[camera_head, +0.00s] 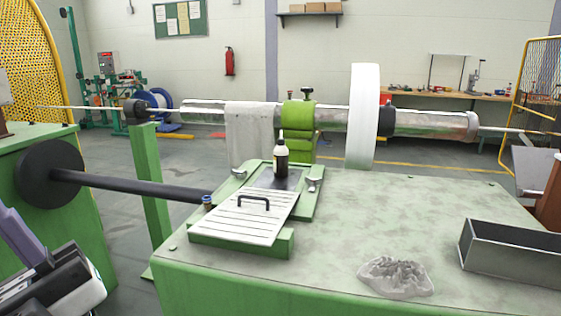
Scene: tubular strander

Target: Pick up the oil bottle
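The oil bottle (281,161) is a small dark bottle with a pale top and a thin nozzle. It stands upright on a dark plate (263,182) set in a green frame on the machine's table, behind a slatted metal cover. Its front is unobstructed. Part of my arm, in white, black and purple-grey, shows at the lower left edge, well to the left of the bottle and nearer the camera. I cannot make out fingertips there, nor whether they are open or shut. Nothing of mine touches the bottle.
The slatted cover (243,218) has a black handle. A crumpled grey rag (396,277) and an open metal box (513,255) are on the green table (400,215). A dark bar (130,184) juts in from the left. A white disc (363,118) and a cloth-draped tube stand behind.

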